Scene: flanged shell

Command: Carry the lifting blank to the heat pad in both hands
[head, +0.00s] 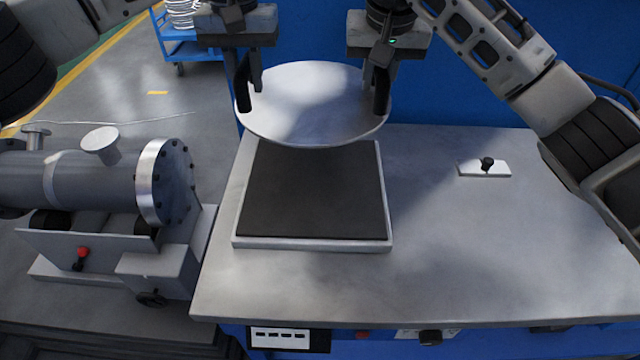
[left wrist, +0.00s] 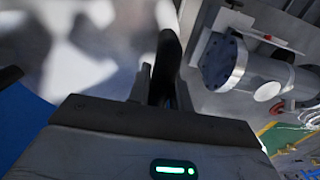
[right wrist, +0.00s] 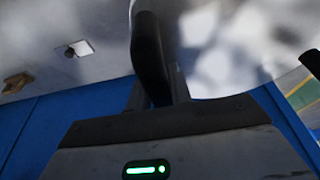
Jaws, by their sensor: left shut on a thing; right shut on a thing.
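The blank is a round, pale metal disc (head: 312,105), held up over the far part of the heat pad. My left gripper (head: 247,88) is shut on its left edge and my right gripper (head: 382,88) is shut on its right edge. The heat pad (head: 312,200) is a dark square in a light frame on the bench, below and nearer than the disc; its far end is partly hidden by the disc. The disc's surface also fills much of the left wrist view (left wrist: 90,45) and the right wrist view (right wrist: 225,45).
A grey flanged shell (head: 100,180) rests on a stand left of the bench. The bench top (head: 480,250) is clear right of the pad, apart from a small white plate with a black knob (head: 485,167). A blue cart (head: 190,45) stands at the back left.

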